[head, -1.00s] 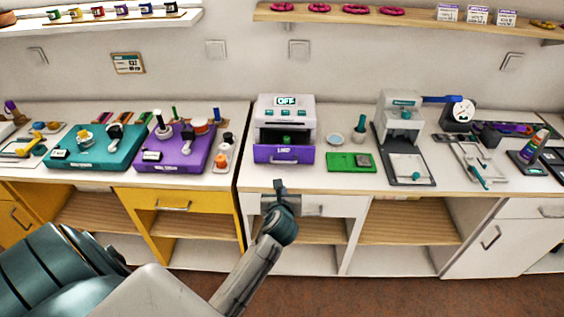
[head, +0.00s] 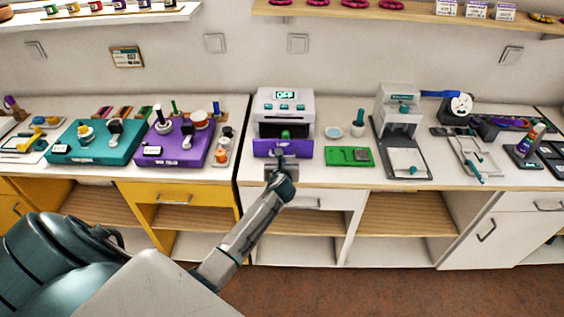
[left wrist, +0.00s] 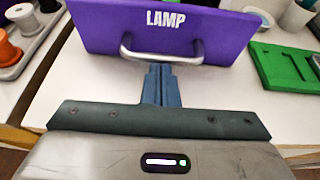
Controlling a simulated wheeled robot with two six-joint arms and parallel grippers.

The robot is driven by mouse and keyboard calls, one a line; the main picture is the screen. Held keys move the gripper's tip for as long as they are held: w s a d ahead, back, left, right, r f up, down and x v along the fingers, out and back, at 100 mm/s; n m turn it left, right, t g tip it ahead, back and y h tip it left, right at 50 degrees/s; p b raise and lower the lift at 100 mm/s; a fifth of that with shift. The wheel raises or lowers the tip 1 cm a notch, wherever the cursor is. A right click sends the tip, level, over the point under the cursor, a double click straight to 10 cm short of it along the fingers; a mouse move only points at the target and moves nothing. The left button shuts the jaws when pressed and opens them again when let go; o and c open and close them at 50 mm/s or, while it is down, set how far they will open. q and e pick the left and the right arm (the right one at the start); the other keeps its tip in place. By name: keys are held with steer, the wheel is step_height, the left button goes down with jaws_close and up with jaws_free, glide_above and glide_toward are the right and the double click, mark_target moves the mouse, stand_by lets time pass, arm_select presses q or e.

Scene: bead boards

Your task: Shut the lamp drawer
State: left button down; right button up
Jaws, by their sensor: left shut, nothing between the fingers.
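The lamp drawer (head: 303,150) is the purple-fronted drawer of the white machine (head: 285,106), whose display reads OFF. It stands out from the machine, with a green thing (head: 285,134) showing behind its front. The left wrist view shows its purple front (left wrist: 222,28) with the word LAMP and a metal handle (left wrist: 130,54). My left gripper (head: 282,162) is shut and empty in front of the drawer. In the left wrist view its fingertips (left wrist: 161,72) are close to the front, just below the handle; I cannot tell whether they touch. My right gripper is out of view.
A green board (head: 349,157) lies right of the drawer, with a small pale dish (head: 333,132) behind it. A grey press (head: 400,125) stands further right. A purple board (head: 178,150) is on the left.

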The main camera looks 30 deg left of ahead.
mark_target(283, 143)
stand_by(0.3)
arm_select(q)
steer(key=w+a, duration=0.2)
steer(key=w, duration=0.1)
steer(key=w+a+b, duration=0.1)
steer(key=w, duration=0.2)
steer(key=w+a, duration=0.2)
steer(key=w, duration=0.1)
steer(key=shift+a+f, duration=0.1)
steer(key=shift+a, duration=0.2)
steer(key=shift+w+a, duration=0.15)
steer(key=shift+w, duration=0.05)
steer(key=shift+r, duration=0.35)
